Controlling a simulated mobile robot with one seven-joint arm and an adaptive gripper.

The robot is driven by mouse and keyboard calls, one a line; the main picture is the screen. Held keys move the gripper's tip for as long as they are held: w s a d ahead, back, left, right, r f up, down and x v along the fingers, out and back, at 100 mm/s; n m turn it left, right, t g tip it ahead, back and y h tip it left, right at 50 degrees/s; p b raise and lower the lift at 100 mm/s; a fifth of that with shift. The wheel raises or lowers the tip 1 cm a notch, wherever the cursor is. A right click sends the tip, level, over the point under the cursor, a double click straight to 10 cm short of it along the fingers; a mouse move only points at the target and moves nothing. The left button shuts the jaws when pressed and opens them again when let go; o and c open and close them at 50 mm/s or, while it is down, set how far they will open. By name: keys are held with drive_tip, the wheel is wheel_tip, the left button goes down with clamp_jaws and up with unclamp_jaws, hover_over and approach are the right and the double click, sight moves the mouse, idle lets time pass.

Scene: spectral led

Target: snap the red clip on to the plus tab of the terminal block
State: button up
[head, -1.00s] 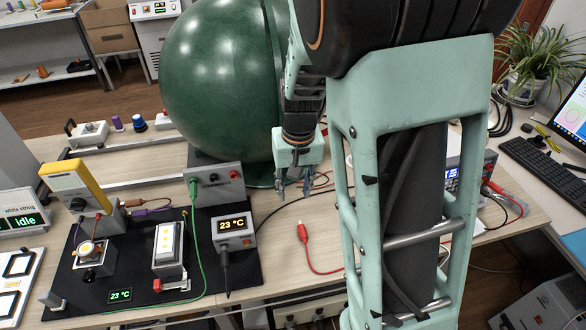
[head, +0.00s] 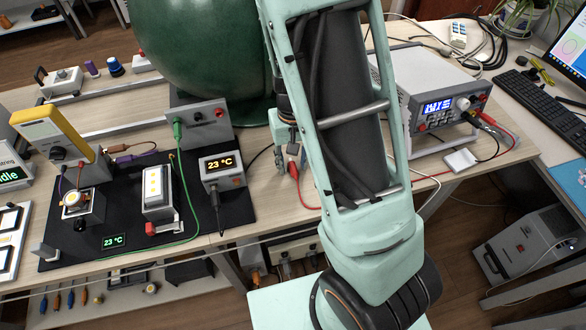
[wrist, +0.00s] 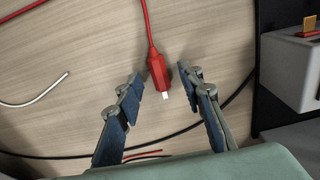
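The red clip (head: 293,172) lies on the wooden table at the end of a red lead, right of the black mat. In the wrist view, the red clip (wrist: 158,72) has its pale metal tip towards me. My gripper (wrist: 160,76) is open, one blue-grey finger on each side of the clip, with gaps visible. In the head view my gripper (head: 289,155) hangs over the clip, partly hidden by my arm. A small block with red parts (head: 163,226) stands before the lit panel; I cannot tell whether it is the terminal block. No plus mark is readable.
A grey display box (head: 222,170) stands left of the clip; a grey box with an orange tab (wrist: 292,70) shows in the wrist view. A green lead (head: 188,190) crosses the black mat (head: 100,255). The power supply (head: 440,105) stands right. A black cable (wrist: 190,122) lies near the clip.

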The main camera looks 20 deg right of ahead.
sight(293, 166)
drive_tip(key=shift+f, duration=0.3)
clamp_jaws()
drive_tip(key=shift+r, duration=0.1)
drive_tip(key=shift+r, duration=0.55)
wheel_tip(293, 166, up, 2)
drive_tip(key=shift+r+p, duration=0.25)
drive_tip(key=shift+p, duration=0.1)
drive_tip(key=s+d+r+p, duration=0.1)
drive_tip(key=s+d+r, duration=0.5)
drive_tip(key=s+r, duration=0.3)
drive_tip(key=s, duration=0.3)
drive_tip(key=shift+s+d+r+p, duration=0.15)
drive_tip(key=shift+s+d+p, duration=0.1)
drive_tip(key=shift+p, duration=0.15)
drive_tip(key=shift+a, duration=0.1)
